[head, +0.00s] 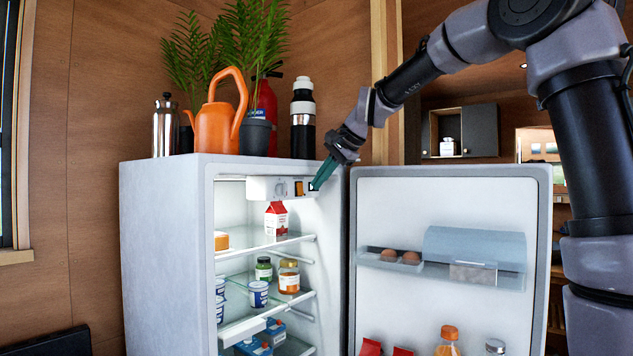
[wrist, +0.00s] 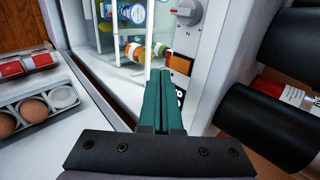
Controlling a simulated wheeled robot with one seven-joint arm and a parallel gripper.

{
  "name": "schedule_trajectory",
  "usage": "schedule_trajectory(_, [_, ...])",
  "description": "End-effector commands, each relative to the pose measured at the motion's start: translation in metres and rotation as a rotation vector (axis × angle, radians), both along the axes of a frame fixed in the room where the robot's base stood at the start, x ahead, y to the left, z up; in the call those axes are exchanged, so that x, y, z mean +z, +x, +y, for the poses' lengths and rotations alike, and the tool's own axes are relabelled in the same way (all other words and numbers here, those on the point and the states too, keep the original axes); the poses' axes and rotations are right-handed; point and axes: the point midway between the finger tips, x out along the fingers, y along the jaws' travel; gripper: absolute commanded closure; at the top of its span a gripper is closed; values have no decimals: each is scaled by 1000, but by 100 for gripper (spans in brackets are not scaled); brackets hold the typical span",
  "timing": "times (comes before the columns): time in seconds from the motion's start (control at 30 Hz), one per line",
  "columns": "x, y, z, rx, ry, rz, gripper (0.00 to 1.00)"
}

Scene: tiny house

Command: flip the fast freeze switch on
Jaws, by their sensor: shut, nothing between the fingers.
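The fridge's white control panel (head: 262,187) is at the top of the open compartment. It bears a grey dial, which shows clearly in the wrist view (wrist: 187,12), and an orange switch (head: 299,188), also in the wrist view (wrist: 181,64). A dark-framed switch (head: 311,186) sits at the panel's right end; my fingers partly cover it. I cannot read which is the fast freeze switch. My gripper (head: 315,186) is shut and empty, its green fingertips (wrist: 161,73) at the panel's right end beside the switches. Contact cannot be told.
The fridge door (head: 450,205) stands open on the right, with eggs (head: 410,257) in its rack. Shelves hold a red-and-white carton (head: 276,218) just below the panel, and jars. An orange watering can (head: 216,125), plants and bottles stand on the fridge top.

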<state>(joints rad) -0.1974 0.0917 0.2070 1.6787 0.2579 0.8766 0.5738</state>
Motion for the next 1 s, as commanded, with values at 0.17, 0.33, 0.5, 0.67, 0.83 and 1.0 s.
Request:
schedule_trajectory(0.17, [17, -10, -14, -1, -1, 1, 100])
schedule_trajectory(0.33, [37, -22, -29, -1, -1, 1, 100])
schedule_trajectory(0.5, [57, -34, -45, -2, -3, 1, 100])
schedule_trajectory(0.67, [68, -41, -53, -1, -3, 5, 100])
schedule_trajectory(0.83, [71, -42, -55, 0, -2, 5, 100])
schedule_trajectory(1.0, [70, -42, -55, 0, -2, 5, 100])
